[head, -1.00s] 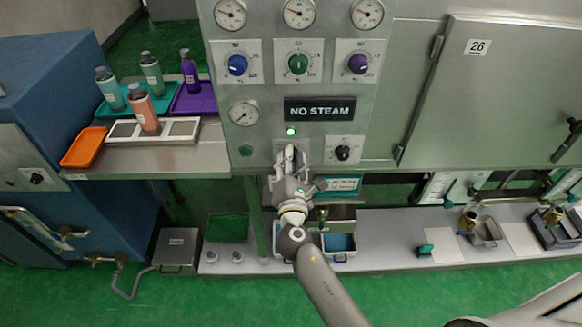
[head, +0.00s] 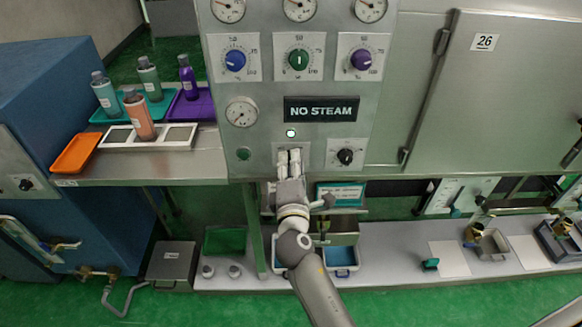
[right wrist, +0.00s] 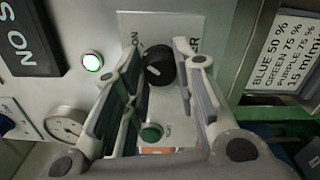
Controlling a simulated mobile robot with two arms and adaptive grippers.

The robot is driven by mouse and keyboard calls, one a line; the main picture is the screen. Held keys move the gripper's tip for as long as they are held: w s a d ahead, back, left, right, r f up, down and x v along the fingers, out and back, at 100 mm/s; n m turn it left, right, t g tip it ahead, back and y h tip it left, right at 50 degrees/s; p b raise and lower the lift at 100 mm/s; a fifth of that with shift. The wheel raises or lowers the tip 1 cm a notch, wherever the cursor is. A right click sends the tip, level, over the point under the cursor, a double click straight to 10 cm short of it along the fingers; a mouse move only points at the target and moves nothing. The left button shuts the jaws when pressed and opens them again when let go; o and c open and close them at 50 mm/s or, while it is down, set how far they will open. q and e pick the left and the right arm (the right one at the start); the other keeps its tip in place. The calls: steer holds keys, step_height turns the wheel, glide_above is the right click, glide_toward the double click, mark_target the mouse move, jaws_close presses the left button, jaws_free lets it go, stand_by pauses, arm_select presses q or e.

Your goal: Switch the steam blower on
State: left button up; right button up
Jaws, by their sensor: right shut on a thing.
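My right gripper (head: 289,156) is at this plate on the panel, below the small lit lamp (head: 291,133). Its fingers stand on either side of the knob and are shut on it. A short white mark shows on the knob; I cannot tell exactly where it points. In the head view the gripper hides the knob. My left gripper is not in view.
The NO STEAM sign (head: 320,109) is above the lamp. Another black knob (head: 345,157) is just right of my gripper, and a green button (head: 244,154) is left. Bottles and trays stand on a shelf (head: 150,172) at left. A lower bench (head: 385,267) runs beneath.

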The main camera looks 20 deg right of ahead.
steer(key=shift+d, duration=0.1)
stand_by(0.3)
steer(key=o, duration=1)
steer(key=shift+o, duration=0.2)
